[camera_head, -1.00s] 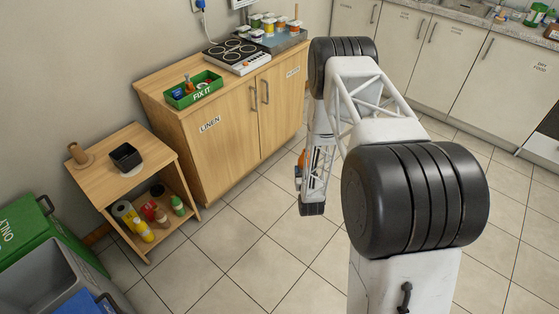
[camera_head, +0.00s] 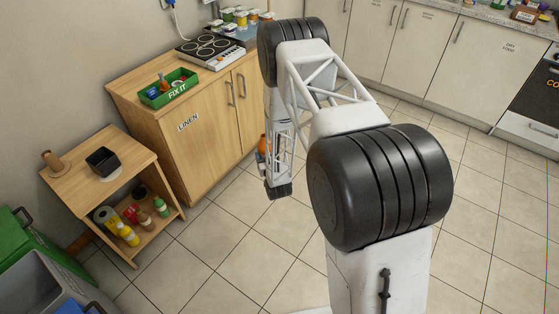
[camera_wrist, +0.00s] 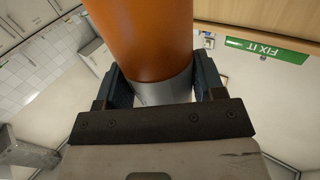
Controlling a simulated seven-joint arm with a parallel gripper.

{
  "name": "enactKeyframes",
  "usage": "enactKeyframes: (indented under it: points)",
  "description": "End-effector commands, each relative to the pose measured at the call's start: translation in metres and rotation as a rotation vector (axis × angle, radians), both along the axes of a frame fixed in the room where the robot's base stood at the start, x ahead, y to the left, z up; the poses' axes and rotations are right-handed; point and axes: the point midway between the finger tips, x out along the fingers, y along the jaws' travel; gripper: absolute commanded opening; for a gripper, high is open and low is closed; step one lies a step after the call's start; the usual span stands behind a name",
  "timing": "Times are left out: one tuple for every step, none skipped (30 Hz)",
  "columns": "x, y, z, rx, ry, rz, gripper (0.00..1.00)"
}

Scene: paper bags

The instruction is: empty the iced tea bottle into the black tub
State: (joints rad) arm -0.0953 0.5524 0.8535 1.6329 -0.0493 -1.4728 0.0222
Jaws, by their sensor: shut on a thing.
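The iced tea bottle (camera_wrist: 145,35) is orange-brown with a pale grey-white band at the end between the fingers. My gripper (camera_wrist: 163,88) is shut on that end, one dark finger on each side. Its far end runs out of the wrist view. In the head view a small orange part of the bottle (camera_head: 263,143) shows beside my arm, in front of the linen cupboard; my gripper is mostly hidden there. The black tub (camera_head: 103,160) stands upright on the wooden side table, left of and apart from the bottle. Its inside looks dark.
The side table (camera_head: 75,190) also carries a brown wooden thing (camera_head: 53,162), with several bottles on its lower shelf. The linen cupboard (camera_head: 205,150) holds a green FIX IT box (camera_head: 168,90) and a hob (camera_head: 209,50). Bins (camera_head: 35,250) stand at lower left. The tiled floor is clear.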

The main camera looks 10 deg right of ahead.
Motion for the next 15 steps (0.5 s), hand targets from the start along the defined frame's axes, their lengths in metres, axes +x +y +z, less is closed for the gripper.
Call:
enactKeyframes:
  points:
    - [0.005,0.018,0.005,0.002,-0.001,0.028,0.34]
    - [0.007,0.028,0.008,0.004,-0.001,0.044,0.34]
    - [0.010,0.040,0.012,0.006,-0.002,0.064,0.34]
    - [0.012,0.050,0.015,0.008,-0.002,0.080,0.34]
    - [0.014,0.060,0.018,0.009,-0.001,0.094,0.34]
    - [0.017,0.073,0.022,0.011,-0.001,0.115,0.34]
    - [0.018,0.083,0.025,0.012,-0.002,0.131,0.34]
    - [0.020,0.092,0.027,0.013,-0.002,0.146,0.34]
    - [0.022,0.106,0.031,0.013,-0.001,0.166,0.34]
    - [0.023,0.116,0.034,0.013,-0.001,0.181,0.34]
    - [0.025,0.125,0.037,0.014,-0.001,0.196,0.34]
    - [0.026,0.139,0.042,0.016,-0.003,0.217,0.34]
    - [0.027,0.149,0.045,0.016,-0.002,0.232,0.34]
    - [0.027,0.159,0.048,0.017,-0.001,0.247,0.34]
    - [0.028,0.173,0.052,0.018,-0.001,0.267,0.34]
